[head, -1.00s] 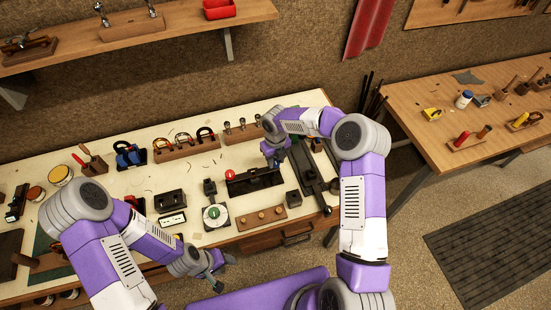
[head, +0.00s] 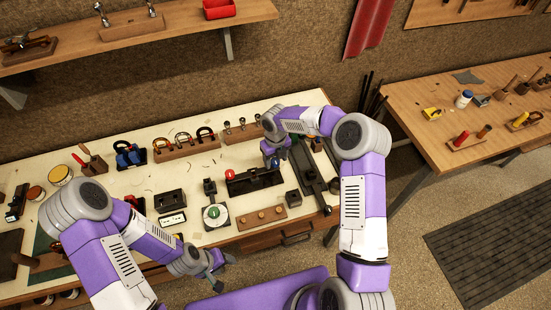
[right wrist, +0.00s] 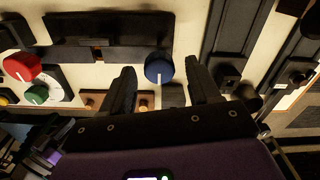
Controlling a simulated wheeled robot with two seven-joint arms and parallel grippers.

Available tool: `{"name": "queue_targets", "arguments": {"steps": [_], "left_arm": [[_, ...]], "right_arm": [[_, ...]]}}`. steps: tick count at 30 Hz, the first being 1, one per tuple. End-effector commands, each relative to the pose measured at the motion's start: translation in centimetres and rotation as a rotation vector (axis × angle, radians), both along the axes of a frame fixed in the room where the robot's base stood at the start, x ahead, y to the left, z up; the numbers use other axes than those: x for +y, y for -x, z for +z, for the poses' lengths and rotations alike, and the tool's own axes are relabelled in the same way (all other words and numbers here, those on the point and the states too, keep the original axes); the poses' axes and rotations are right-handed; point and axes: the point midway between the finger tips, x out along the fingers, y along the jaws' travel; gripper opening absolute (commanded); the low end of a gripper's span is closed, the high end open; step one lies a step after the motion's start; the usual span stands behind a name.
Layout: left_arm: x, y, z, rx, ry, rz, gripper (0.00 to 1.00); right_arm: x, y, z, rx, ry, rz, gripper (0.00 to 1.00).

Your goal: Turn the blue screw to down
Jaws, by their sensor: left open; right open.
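The blue screw (right wrist: 158,69) shows in the right wrist view as a round knob with a thin pale mark at its lower edge. It stands at the end of a black block (right wrist: 108,40). My right gripper (right wrist: 160,68) is open, with one finger on each side of the blue screw and visible gaps between. In the head view my right gripper (head: 272,160) is over the right end of that block and hides the blue screw. My left gripper (head: 222,273) is open and empty, in front of the bench's front edge.
A red knob (head: 230,174) stands at the block's other end, and a green knob (head: 214,211) on a white dial is nearer the front. A wooden strip with pegs (head: 260,217) and a long black fixture (head: 315,175) are close by.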

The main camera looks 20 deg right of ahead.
Motion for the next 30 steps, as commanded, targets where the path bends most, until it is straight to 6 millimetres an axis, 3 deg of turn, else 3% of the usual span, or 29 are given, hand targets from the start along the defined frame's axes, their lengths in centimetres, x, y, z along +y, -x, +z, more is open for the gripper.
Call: {"name": "queue_targets", "arguments": {"steps": [9,14,30], "left_arm": [[0.0,0.0,-0.3,0.0,0.0,0.0,0.57],[0.0,0.0,-0.4,0.0,0.0,0.0,0.57],[0.0,0.0,-0.4,0.0,0.0,0.0,0.57]], "right_arm": [[0.0,-0.1,5.0,-0.006,0.0,0.0,0.61],[0.0,-0.1,6.8,-0.003,-0.001,0.002,0.61],[0.0,0.0,7.3,-0.002,0.0,0.001,0.61]]}}
